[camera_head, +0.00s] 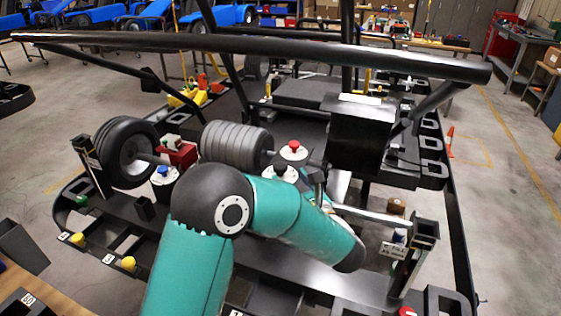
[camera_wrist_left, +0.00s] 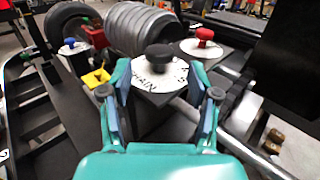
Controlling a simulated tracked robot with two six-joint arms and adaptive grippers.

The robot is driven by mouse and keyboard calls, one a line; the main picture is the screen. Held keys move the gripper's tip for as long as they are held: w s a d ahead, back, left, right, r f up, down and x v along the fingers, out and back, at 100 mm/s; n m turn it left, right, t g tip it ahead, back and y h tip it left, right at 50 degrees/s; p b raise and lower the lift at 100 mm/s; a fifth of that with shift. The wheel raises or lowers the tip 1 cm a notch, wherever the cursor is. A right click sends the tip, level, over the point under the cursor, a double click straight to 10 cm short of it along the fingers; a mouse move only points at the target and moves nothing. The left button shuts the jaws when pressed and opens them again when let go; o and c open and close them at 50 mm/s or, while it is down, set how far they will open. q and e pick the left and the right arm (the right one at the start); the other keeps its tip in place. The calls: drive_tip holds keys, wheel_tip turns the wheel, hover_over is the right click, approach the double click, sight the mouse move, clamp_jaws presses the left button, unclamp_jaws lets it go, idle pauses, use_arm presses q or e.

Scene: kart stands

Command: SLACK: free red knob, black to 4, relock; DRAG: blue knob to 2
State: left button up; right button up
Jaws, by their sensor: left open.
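My left gripper (camera_wrist_left: 159,72) is open in the left wrist view. Its two teal fingers stand on either side of the black knob (camera_wrist_left: 159,57), with gaps visible. The black knob sits on a white lettered dial (camera_wrist_left: 140,76); it also shows in the head view (camera_head: 280,169), just beyond my teal arm. The red knob (camera_head: 294,146) is on a white disc behind it, and also shows in the left wrist view (camera_wrist_left: 204,35). The blue knob (camera_head: 162,171) is on a white disc at the left, also in the left wrist view (camera_wrist_left: 70,43). Dial settings are unreadable. My right gripper is not in view.
A grey ribbed cylinder (camera_head: 236,145) and a black wheel (camera_head: 126,146) stand behind the knobs. A black box (camera_head: 361,130) rises at the right. A long black bar (camera_head: 260,46) crosses above the stand. A red block (camera_head: 179,153) sits between wheel and cylinder.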

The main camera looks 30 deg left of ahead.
sight(283, 170)
use_arm(q)
drive_tip(key=p+x, duration=0.1)
drive_tip(key=x, duration=0.5)
drive_tip(key=shift+w+a, duration=0.15)
drive_tip(key=c, duration=1.1)
